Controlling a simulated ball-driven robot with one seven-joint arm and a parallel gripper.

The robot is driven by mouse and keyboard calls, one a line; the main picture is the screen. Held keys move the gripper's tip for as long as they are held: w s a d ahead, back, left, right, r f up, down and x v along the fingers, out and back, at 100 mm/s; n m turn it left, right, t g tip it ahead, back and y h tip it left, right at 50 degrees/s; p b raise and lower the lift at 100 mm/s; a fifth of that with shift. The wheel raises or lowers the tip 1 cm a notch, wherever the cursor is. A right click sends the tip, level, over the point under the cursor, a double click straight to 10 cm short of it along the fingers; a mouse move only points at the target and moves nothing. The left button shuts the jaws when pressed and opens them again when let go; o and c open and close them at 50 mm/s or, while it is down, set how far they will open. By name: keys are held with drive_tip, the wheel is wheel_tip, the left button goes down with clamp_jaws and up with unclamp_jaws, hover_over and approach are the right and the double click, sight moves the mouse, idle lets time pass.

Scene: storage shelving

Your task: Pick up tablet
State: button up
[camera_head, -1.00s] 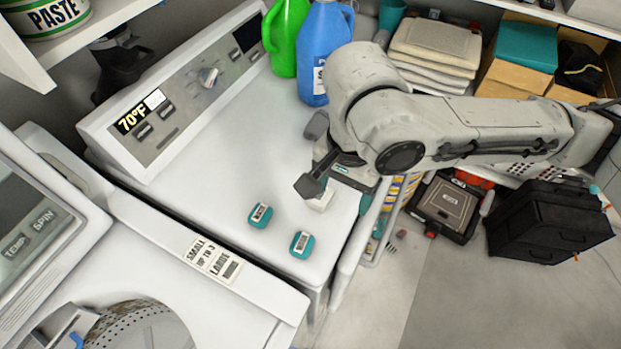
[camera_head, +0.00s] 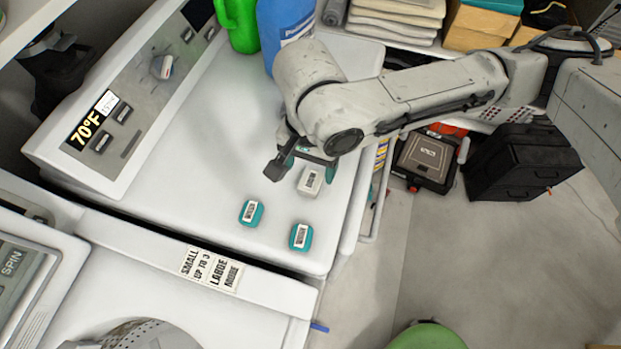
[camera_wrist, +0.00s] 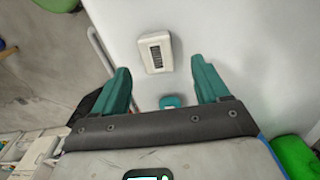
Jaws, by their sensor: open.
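Two are teal with pale labels: one at left (camera_head: 251,213) and one nearer the front edge (camera_head: 301,236). The third tablet is white with a dark-lined label (camera_head: 311,181), directly beside my gripper (camera_head: 309,166). In the wrist view the white tablet (camera_wrist: 155,53) lies just beyond the two teal fingertips, centred between them and not touched. My gripper (camera_wrist: 160,68) is open and empty. One teal tablet (camera_wrist: 172,101) shows between the fingers, closer to the palm; the other is not visible there.
A blue jug (camera_head: 285,30) and a green jug (camera_head: 237,22) stand behind the gripper. The raised control panel (camera_head: 130,95) bounds the left. Right of the machine are a black case (camera_head: 522,163) and open floor (camera_head: 480,240). The machine top around the tablets is clear.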

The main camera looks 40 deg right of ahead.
sight(311, 186)
drive_tip(key=shift+s+f+p, duration=0.15)
drive_tip(key=shift+f+p, duration=0.05)
drive_tip(key=shift+f, duration=0.95)
drive_tip(key=shift+s+f+p, duration=0.1)
drive_tip(key=shift+f+p, duration=0.05)
drive_tip(key=shift+f, duration=1)
drive_tip(key=shift+c, duration=0.3)
drive_tip(key=c, duration=1.1)
